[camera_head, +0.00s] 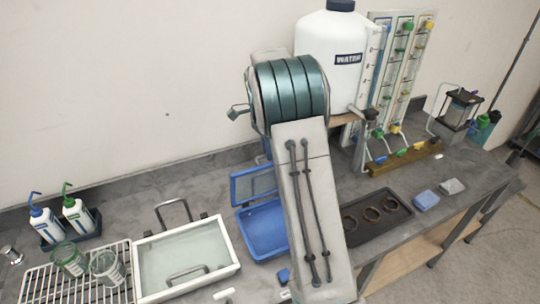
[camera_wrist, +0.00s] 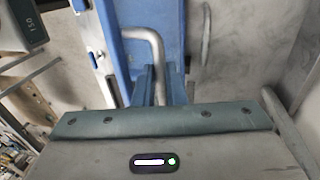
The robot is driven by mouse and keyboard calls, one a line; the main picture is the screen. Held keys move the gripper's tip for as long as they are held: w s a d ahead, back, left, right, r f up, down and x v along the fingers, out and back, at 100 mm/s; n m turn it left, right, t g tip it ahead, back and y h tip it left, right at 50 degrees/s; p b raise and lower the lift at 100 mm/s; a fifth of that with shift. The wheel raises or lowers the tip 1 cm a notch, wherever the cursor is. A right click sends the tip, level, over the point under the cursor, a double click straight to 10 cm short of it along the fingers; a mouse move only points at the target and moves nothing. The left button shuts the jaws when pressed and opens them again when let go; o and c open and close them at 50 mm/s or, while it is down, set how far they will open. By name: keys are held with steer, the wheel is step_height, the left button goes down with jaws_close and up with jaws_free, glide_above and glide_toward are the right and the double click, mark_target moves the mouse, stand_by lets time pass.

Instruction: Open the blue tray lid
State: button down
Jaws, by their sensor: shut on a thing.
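The blue tray (camera_head: 265,232) sits on the grey bench, partly covered by my arm. Its blue-framed lid (camera_head: 236,190), with a grey see-through panel, stands raised at the tray's back edge; its right part is hidden by my arm. In the wrist view, a blue frame (camera_wrist: 118,45) runs up beside a bent grey bar handle (camera_wrist: 150,36). My gripper (camera_wrist: 157,72) has its two blue fingers close together at this handle, shut on it. The exact contact is partly hidden by the fingers. In the head view my gripper is hidden behind my arm.
A white basin (camera_head: 187,262) with a clear lid stands left of the tray, and a wire rack (camera_head: 70,280) with glass beakers is farther left. A black tray (camera_head: 376,217) with brown rings lies to the right. The water tank (camera_head: 335,45) stands behind.

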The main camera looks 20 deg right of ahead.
steer(key=w+f+g, duration=0.2)
steer(key=w+g, duration=0.2)
steer(key=w, duration=0.2)
steer(key=shift+w+a, duration=0.35)
stand_by(0.6)
steer(key=c, duration=1.6)
jaws_free()
steer(key=shift+c, duration=0.2)
steer(key=shift+o, duration=0.8)
steer(key=shift+w, duration=0.2)
steer(key=shift+r, duration=0.15)
steer(key=shift+s+r, duration=0.15)
